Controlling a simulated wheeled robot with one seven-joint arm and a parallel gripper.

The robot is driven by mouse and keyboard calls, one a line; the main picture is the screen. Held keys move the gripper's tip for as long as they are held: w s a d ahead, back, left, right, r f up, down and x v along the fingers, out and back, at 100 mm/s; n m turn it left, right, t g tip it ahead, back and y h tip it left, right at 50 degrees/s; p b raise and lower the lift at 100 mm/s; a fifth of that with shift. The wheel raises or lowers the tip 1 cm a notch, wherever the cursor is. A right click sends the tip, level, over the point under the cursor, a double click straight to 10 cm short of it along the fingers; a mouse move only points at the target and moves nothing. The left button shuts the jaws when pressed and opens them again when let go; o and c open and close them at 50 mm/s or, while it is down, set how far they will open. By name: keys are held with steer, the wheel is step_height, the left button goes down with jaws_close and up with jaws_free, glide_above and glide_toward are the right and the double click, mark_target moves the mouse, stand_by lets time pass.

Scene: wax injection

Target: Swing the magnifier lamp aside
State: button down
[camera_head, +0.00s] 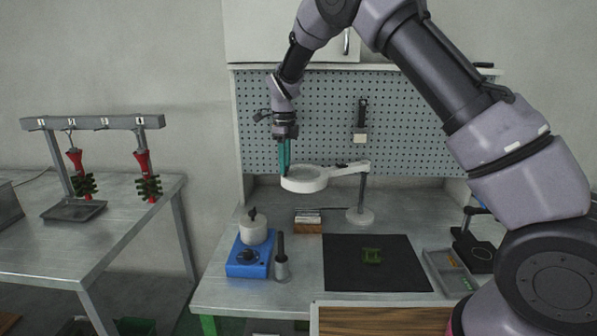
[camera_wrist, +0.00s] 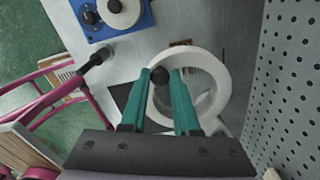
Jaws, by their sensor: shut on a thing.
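The magnifier lamp (camera_head: 304,180) has a white ring head on a short white arm, carried by a grey post on a round white base (camera_head: 359,216) at the back of the bench. My gripper (camera_head: 285,168) reaches down from above at the left side of the ring. In the wrist view its two green fingers (camera_wrist: 169,82) close on a dark round knob (camera_wrist: 159,76) at the ring's edge. The white ring (camera_wrist: 222,82) shows behind and beside the fingers. The fingers hide part of the ring and knob.
A blue wax heater (camera_head: 249,258) with a white pot stands front left of the lamp. A pegboard (camera_head: 420,130) rises close behind. A grey tray (camera_head: 450,272) sits at right.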

steer(key=shift+w+a+m, duration=0.35)
steer(key=shift+w, duration=0.55)
steer(key=shift+w+a+m, duration=0.35)
steer(key=shift+w+m, duration=0.05)
steer(key=shift+w, duration=0.55)
steer(key=shift+w+a+m, duration=0.35)
steer(key=shift+w, duration=0.55)
steer(key=c, duration=0.7)
jaws_free()
steer(key=shift+o, duration=0.2)
step_height(320, 180, up, 11)
steer(key=shift+f, duration=0.1)
